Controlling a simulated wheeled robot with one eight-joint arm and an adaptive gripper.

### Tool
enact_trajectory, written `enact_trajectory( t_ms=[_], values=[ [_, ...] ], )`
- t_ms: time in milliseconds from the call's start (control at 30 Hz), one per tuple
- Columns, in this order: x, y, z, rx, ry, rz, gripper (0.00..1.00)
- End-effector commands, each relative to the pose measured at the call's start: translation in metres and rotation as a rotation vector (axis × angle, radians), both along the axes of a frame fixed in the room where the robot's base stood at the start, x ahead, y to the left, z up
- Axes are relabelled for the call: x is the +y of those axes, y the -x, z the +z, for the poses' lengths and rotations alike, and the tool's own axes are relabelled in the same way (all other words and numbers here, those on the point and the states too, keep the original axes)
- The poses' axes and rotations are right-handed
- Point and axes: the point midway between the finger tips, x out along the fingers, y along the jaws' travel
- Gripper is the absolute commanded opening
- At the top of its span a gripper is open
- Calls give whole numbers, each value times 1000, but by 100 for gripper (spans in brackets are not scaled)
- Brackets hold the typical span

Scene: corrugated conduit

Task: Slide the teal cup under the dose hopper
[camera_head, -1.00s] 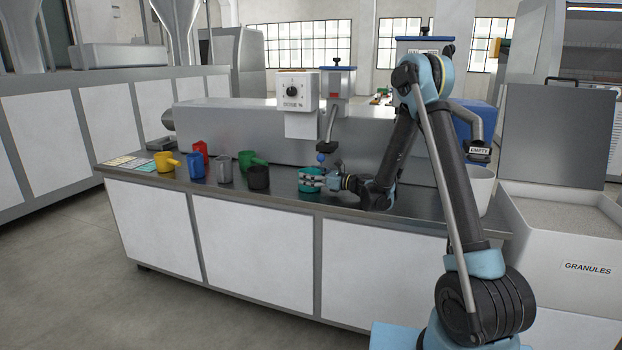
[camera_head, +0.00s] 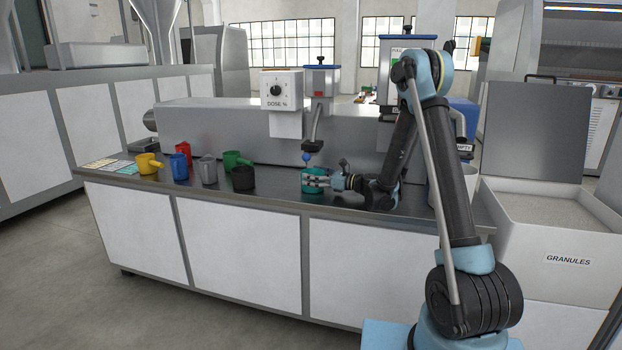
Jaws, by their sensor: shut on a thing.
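The teal cup (camera_head: 314,190) stands upright on the metal bench top, to the right of the other cups. My gripper (camera_head: 317,181) reaches in from the right and is shut on the cup, its fingers across the upper side. The dose hopper (camera_head: 321,82) is a pale box with a blue lid on the machine behind. I cannot tell how well tip and cup line up in depth.
To the left stand a black cup (camera_head: 243,178), green cup (camera_head: 232,159), grey cup (camera_head: 208,169), red cup (camera_head: 183,150) and yellow cup (camera_head: 148,163). A DOSE % dial box (camera_head: 282,90) is left of the hopper. A GRANULES bin (camera_head: 569,262) stands right.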

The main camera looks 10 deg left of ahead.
Motion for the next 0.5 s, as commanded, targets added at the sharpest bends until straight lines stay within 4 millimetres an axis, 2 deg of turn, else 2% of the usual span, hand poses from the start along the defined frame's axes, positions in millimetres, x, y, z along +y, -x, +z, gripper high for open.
enact_trajectory(
  t_ms=[300,333,400,433,500],
  values=[
    [1,1,0,0,0,3,54],
    [1,1,0,0,0,3,81],
    [1,1,0,0,0,3,97],
    [1,1,0,0,0,3,100],
    [1,1,0,0,0,3,100]
  ],
)
